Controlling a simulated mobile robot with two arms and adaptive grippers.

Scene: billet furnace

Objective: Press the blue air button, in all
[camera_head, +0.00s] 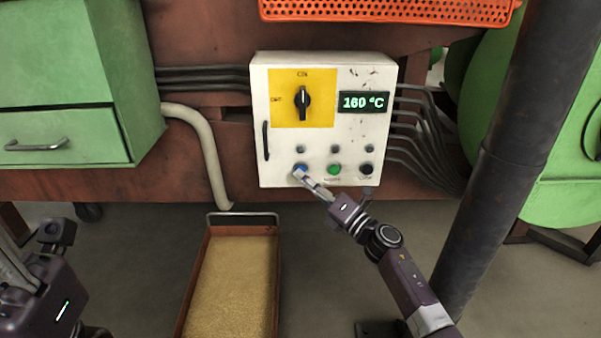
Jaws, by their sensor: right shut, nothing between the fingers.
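The white control box (262,110) hangs on the rust-brown furnace frame. The blue button (299,167) is at the left of its bottom row, with a green button (334,169) and a black button (366,169) to its right. My right gripper (304,175) is shut and empty, its fingertips at the blue button and covering its lower part. I cannot tell whether they touch it or press it in. Part of my left arm shows at the lower left, but its fingers are not visible.
A yellow panel with a black rotary knob (302,98) and a display reading 160 °C (364,102) are above the buttons. A tray of grainy material (190,285) stands below. A dark pipe (510,130) rises at the right. A green cabinet (60,60) is left.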

